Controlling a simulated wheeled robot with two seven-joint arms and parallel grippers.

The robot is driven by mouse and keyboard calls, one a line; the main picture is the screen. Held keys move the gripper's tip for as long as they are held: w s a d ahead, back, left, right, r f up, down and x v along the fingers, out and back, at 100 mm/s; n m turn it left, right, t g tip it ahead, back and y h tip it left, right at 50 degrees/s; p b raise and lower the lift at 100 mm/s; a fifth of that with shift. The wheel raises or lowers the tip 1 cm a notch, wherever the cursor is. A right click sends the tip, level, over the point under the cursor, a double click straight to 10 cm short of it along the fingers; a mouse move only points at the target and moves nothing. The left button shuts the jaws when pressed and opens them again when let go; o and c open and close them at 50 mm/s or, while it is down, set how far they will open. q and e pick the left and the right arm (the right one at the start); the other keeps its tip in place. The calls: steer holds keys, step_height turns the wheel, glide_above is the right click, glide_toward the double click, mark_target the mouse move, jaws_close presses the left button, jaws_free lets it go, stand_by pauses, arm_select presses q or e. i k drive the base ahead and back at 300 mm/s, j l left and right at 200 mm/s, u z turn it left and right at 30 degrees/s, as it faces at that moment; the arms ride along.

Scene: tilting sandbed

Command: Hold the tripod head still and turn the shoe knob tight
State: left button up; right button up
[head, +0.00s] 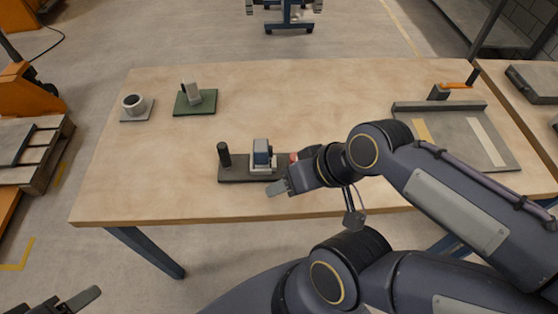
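The tripod head seems to be the blue-and-white block (262,155) on a dark base plate (232,174) near the table's front middle. A black upright post (224,154) stands at the plate's left end. A small red part (294,157), possibly the shoe knob, shows at the block's right, partly hidden by my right gripper. My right gripper (280,187) is at the plate's front right; one grey finger shows, and contact or opening cannot be judged. My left gripper (72,301) is at the bottom left corner, away from the table and cut off by the frame.
A grey tray (405,108) with an orange-handled part (456,85) is at the right. The table's left front is clear.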

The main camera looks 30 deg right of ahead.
mark_target(294, 158)
steer(key=z, duration=1.4)
